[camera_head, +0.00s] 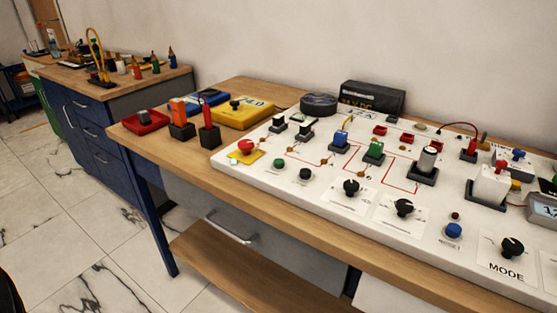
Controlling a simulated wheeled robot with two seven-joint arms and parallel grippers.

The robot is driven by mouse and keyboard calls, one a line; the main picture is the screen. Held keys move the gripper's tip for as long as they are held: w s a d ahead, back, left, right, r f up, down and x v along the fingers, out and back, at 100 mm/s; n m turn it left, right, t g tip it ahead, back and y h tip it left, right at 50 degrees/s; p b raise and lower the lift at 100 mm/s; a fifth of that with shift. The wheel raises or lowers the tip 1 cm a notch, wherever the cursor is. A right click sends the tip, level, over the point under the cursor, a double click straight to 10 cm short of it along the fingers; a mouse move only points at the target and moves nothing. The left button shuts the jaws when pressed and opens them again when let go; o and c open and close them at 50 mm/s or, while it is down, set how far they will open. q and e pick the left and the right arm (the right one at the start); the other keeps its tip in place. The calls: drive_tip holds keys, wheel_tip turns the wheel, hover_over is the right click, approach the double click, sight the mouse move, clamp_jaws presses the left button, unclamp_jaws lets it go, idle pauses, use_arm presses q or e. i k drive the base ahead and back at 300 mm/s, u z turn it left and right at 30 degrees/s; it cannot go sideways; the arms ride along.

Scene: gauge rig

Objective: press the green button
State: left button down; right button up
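The green button (278,162) is a small round cap on the white panel (329,225), near its front left part. It sits just right of and below a red mushroom button (246,146) on a yellow plate, and left of a black button (306,174). Nothing covers the green button. A larger green block-like component (374,149) stands farther back on the panel, in a dark base. Neither of my grippers is in view.
The panel lies on a wooden bench (190,153). Left of the panel are a yellow meter (243,113), a red tray (145,121) and upright orange and red parts.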

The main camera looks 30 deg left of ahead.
sight(278, 162)
drive_tip(key=z, duration=1.25)
drive_tip(key=k, duration=0.9)
drive_tip(key=u, duration=1.15)
drive_tip(key=i, duration=0.5)
